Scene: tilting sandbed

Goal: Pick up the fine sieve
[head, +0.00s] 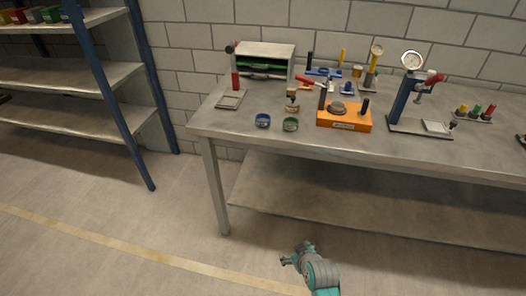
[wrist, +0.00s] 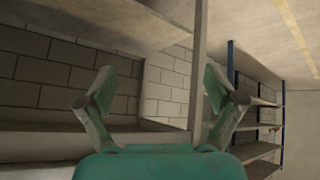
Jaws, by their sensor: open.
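Two small round, ring-shaped pieces that look like sieves stand near the front left edge of the workbench: a blue one (head: 263,120) and a green one (head: 290,124) to its right. I cannot tell from their look which is the fine sieve. My gripper (head: 291,257) is low in front of the bench, below the tabletop and well apart from both. In the wrist view my gripper (wrist: 158,88) is open, with nothing between its fingers. The wrist view shows neither ring.
The workbench (head: 215,125) also holds an orange device (head: 343,120) right of the rings, a small jar (head: 292,100) behind them, and a press with a gauge (head: 405,95). A bench leg (head: 215,185) and lower shelf (head: 330,205) are near my arm. Shelving (head: 75,75) stands left.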

